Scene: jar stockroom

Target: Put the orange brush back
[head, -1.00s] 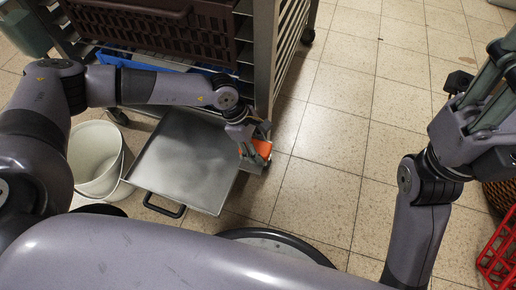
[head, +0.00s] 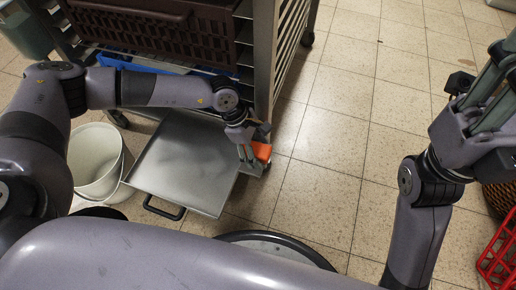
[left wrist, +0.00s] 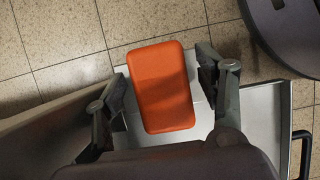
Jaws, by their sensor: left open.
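The orange brush (head: 262,151) shows as an orange block at the right edge of the grey metal tray (head: 180,170) in the head view. In the left wrist view the brush (left wrist: 162,85) is a rounded orange rectangle, seen between the two fingers, with gaps on both sides. My left gripper (head: 247,154) is open around or just above it; I cannot tell the height between them. Any bristles are hidden. My right gripper (head: 490,95) is at the upper right, away from the brush; its jaw state is unclear.
A metal rack (head: 264,60) with a brown crate (head: 150,30) stands behind the tray. A white bucket (head: 92,165) stands left of the tray. A red crate (head: 498,250) and a wicker basket (head: 500,197) are at the right. Tiled floor (head: 330,130) is clear in the middle.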

